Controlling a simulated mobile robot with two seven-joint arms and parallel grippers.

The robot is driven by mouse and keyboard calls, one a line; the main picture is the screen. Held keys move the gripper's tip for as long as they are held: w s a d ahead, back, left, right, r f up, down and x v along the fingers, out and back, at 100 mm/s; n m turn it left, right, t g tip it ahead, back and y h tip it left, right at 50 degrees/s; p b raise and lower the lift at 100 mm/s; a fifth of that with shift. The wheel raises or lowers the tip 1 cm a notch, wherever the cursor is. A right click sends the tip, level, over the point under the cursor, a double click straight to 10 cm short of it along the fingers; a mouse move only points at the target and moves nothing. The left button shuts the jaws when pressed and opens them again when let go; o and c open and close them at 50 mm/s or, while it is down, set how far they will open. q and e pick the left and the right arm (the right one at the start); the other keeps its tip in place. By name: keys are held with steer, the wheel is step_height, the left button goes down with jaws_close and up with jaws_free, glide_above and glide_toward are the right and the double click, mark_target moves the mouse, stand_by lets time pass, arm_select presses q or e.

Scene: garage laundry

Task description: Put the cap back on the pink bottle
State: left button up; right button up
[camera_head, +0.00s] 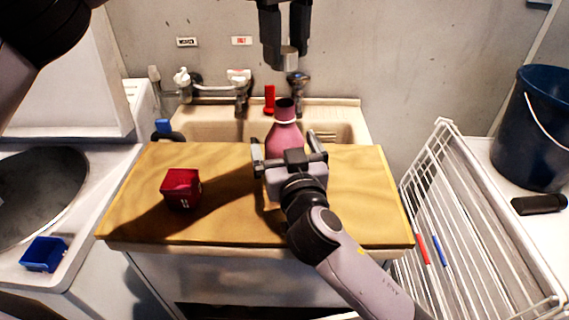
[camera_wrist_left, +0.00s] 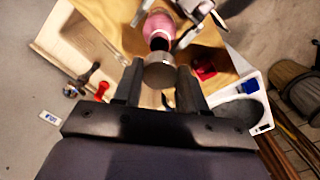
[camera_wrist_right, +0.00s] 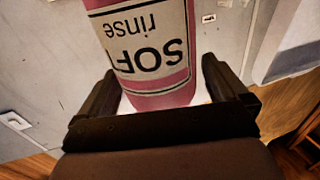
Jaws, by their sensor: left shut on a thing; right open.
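The pink bottle (camera_head: 285,136) stands upright on the wooden board, its dark neck open at the top. Its upside-down "SOFT rinse" label faces the right wrist view (camera_wrist_right: 150,50). My left gripper (camera_head: 284,62) is shut on the grey metallic cap (camera_head: 291,57), held above the bottle. The cap (camera_wrist_left: 160,71) shows between the fingers in the left wrist view, apart from the bottle neck below. My right gripper (camera_head: 287,150) is open, with its fingers on either side of the bottle's body. Whether they touch it cannot be told.
A red box (camera_head: 181,188) sits on the board (camera_head: 230,215) to the left. Behind are a sink (camera_head: 215,128), a tap and a small red item (camera_head: 269,99). A white drying rack (camera_head: 470,225) and dark blue bucket (camera_head: 535,125) are at right.

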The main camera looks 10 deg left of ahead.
steer(key=shift+w, duration=0.15)
steer(key=c, duration=1.4)
arm_select(q)
glide_above(285, 103)
steer(key=shift+f, duration=2.5)
steer(key=shift+f, duration=0.85)
steer(key=shift+f, duration=0.55)
